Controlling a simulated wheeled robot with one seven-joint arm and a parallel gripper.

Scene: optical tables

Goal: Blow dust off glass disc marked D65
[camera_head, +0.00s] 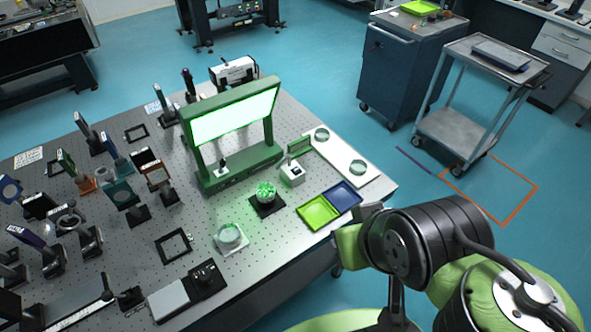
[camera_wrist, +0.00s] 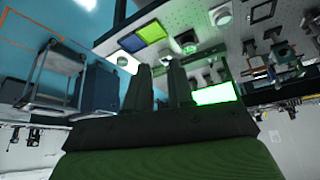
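Clear glass discs show in the head view: one (camera_head: 230,235) on a pale square base near the table's front, and two more, a far one (camera_head: 321,134) and a near one (camera_head: 358,167), on a white board. No D65 marking is readable. A green, rounded, bulb-like object (camera_head: 265,191) sits on a black square base between them; I cannot tell surely whether it is a blower. My gripper (camera_wrist: 160,68) shows in the wrist view with its two dark fingers apart and nothing between them. It is hidden in the head view, where my arm is at the table's right corner.
A green-framed light panel (camera_head: 232,115) stands behind the discs. A lime tray (camera_head: 318,213) and a blue tray (camera_head: 343,195) lie at the table's right edge. Mounted optics crowd the left side. A cart (camera_head: 455,130) and a blue cabinet (camera_head: 400,75) stand beyond clear floor.

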